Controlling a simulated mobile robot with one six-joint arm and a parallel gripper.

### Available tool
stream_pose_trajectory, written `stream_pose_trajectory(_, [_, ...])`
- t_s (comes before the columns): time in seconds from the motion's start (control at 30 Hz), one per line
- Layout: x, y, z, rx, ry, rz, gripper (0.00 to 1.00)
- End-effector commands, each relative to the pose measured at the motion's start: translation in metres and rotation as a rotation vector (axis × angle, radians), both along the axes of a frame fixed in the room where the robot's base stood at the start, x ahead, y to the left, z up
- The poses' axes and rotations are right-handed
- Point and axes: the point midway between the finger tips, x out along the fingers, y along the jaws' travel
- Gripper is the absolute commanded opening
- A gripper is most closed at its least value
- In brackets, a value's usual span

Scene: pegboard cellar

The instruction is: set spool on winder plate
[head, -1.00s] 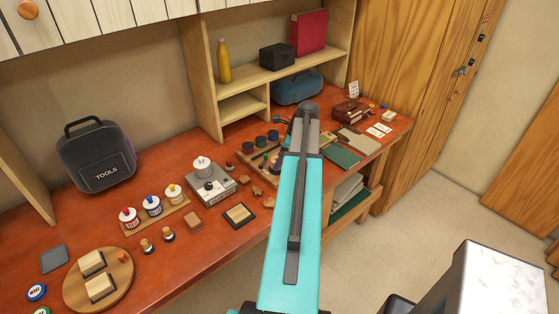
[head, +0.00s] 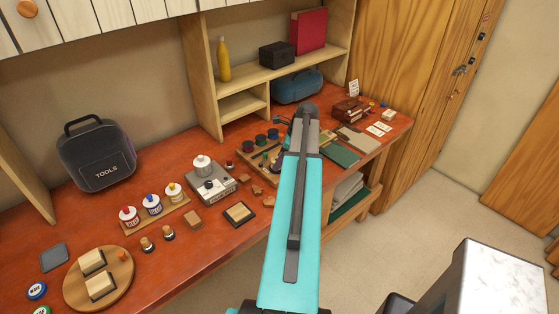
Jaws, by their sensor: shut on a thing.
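My teal arm reaches over the workbench and hides its own far end, so my gripper and anything in it cannot be seen. Several small dark-topped cylinders, in red, blue and green tones, stand on a wooden tray (head: 246,151) just left of my arm. They may be spools, but they are too small to tell. A grey device (head: 211,188) with knobs stands left of the tray and bears a white lidded or spool-like piece (head: 202,163). I cannot make out a winder plate for certain; part of the bench behind my arm is hidden.
A rack (head: 157,219) holds red, blue and yellow-marked white pots. A round board (head: 124,284) with blocks lies front left, a tools case (head: 96,155) behind. A blue case (head: 297,87) sits under the shelf. Green cloth (head: 341,155) and a brown box (head: 347,109) lie right of my arm.

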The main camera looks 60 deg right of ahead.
Motion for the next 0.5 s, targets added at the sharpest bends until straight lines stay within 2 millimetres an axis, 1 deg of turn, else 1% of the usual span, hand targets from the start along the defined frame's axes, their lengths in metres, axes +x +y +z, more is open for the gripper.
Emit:
stream_pose_trajectory(0.3, [0.0000, 0.0001, -0.0002, 0.000, 0.000, 0.000, 0.16])
stream_pose_trajectory(0.33, [0.0000, 0.0001, -0.0002, 0.000, 0.000, 0.000, 0.38])
stream_pose_trajectory(0.43, [0.0000, 0.0002, -0.0002, 0.000, 0.000, 0.000, 0.55])
stream_pose_trajectory(0.47, [0.0000, 0.0002, -0.0002, 0.000, 0.000, 0.000, 0.58])
stream_pose_trajectory(0.5, [0.0000, 0.0002, -0.0002, 0.000, 0.000, 0.000, 0.58])
